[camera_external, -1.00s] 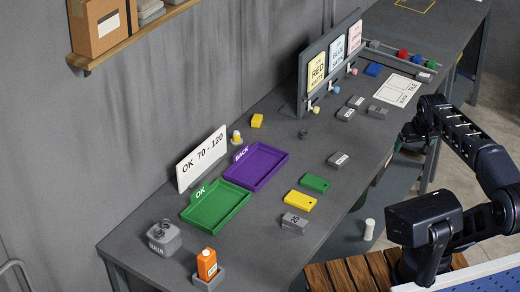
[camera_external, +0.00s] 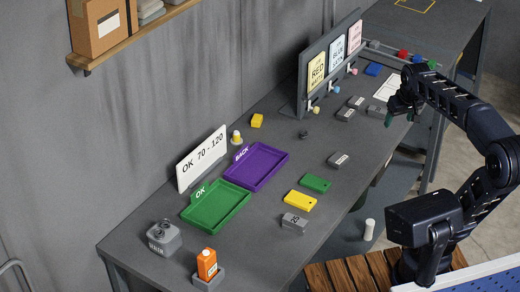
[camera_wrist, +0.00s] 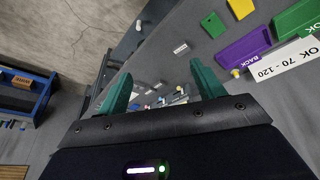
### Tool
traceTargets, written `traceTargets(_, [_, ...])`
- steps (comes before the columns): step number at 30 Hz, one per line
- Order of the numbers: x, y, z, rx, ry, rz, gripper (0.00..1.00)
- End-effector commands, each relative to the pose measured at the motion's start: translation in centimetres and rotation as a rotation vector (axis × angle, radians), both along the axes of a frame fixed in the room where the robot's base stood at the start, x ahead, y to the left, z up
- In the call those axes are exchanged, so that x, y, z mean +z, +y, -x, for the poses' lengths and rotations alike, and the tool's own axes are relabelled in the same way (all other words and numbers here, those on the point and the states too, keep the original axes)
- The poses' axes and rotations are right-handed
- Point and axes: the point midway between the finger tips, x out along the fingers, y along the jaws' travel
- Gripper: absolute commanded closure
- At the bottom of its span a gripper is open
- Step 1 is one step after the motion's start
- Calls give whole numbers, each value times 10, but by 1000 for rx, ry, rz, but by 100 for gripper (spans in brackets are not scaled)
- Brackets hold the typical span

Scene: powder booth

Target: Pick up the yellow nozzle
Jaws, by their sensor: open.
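A small yellow-and-white cone-shaped piece (camera_external: 236,137), which looks like the yellow nozzle, stands on a small grey base by the right end of the OK 70-120 sign (camera_external: 202,158). A yellow spot (camera_wrist: 235,73) beside that sign in the wrist view may be it, but I cannot tell for certain. My gripper (camera_external: 399,117) is open and empty, with green fingers, above the right part of the bench and well right of the nozzle. In the wrist view the fingers (camera_wrist: 161,72) are spread wide with nothing between them.
A purple BACK tray (camera_external: 281,171) and green OK tray (camera_external: 240,208) lie in front. An upright card panel (camera_external: 303,85) with pegs stands at the back. Grey labelled blocks (camera_external: 346,114) lie near my gripper. The middle bench is mostly clear.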

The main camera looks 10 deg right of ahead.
Motion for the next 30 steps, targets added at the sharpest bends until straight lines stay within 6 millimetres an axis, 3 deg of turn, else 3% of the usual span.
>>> traceTargets(6, [18, 24, -61, 100, 35, 24, 32])
traceTargets(15, [29, 65, -144, 236, 80, 54, 32])
traceTargets(23, [22, 109, -214, 354, 118, 79, 32])
traceTargets(30, [4, 158, -275, 463, 153, 101, 32])
